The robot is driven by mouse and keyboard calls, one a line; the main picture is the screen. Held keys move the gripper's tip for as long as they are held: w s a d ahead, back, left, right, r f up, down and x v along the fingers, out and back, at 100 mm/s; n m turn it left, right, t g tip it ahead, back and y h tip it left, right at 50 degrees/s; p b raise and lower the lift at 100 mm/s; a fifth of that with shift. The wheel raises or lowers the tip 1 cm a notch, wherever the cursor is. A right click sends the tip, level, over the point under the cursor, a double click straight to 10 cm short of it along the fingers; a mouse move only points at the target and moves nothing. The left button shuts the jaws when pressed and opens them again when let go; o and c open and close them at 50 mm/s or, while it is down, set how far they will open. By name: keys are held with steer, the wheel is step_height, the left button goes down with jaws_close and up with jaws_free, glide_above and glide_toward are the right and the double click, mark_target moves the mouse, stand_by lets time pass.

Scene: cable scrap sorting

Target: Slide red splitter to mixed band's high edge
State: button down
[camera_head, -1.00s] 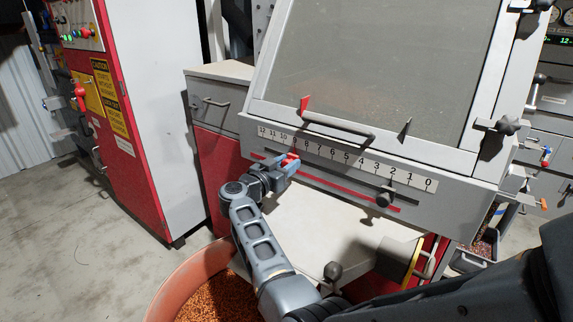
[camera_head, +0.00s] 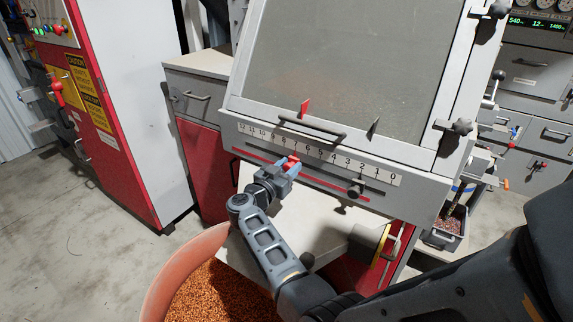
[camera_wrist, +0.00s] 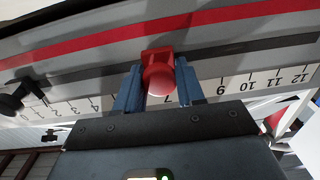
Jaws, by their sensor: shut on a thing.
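The red splitter shows as a red knob (camera_head: 290,161) on the front rail and a red fin (camera_head: 305,108) on the sloped deck above. My gripper (camera_head: 291,167) is shut on the red knob. In the wrist view, the knob (camera_wrist: 158,72) sits between the two blue fingers of my gripper (camera_wrist: 157,85), near the 7 on the scale (camera_wrist: 252,84). The 8 is hidden by a finger. In the head view the numbered scale (camera_head: 320,153) runs from 12 at left to 0 at right. I cannot make out the mixed band's edge on the deck.
A black knob (camera_head: 355,189) sits on the same rail to the right, with a dark fin (camera_head: 374,127) above. A black handle bar (camera_head: 311,128) crosses the deck's lower edge. An orange tub (camera_head: 163,279) of copper-coloured granules stands below. The rail between the knobs looks clear.

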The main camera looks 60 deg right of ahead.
steer(key=shift+s+f, duration=0.15)
steer(key=shift+s, duration=0.15)
steer(key=c, duration=0.8)
jaws_free()
steer(key=shift+w+a, duration=0.1)
steer(key=shift+a, duration=0.05)
steer(key=a, duration=0.7)
steer(key=shift+w+a, duration=0.15)
steer(key=shift+a, duration=0.15)
steer(key=shift+a, duration=0.1)
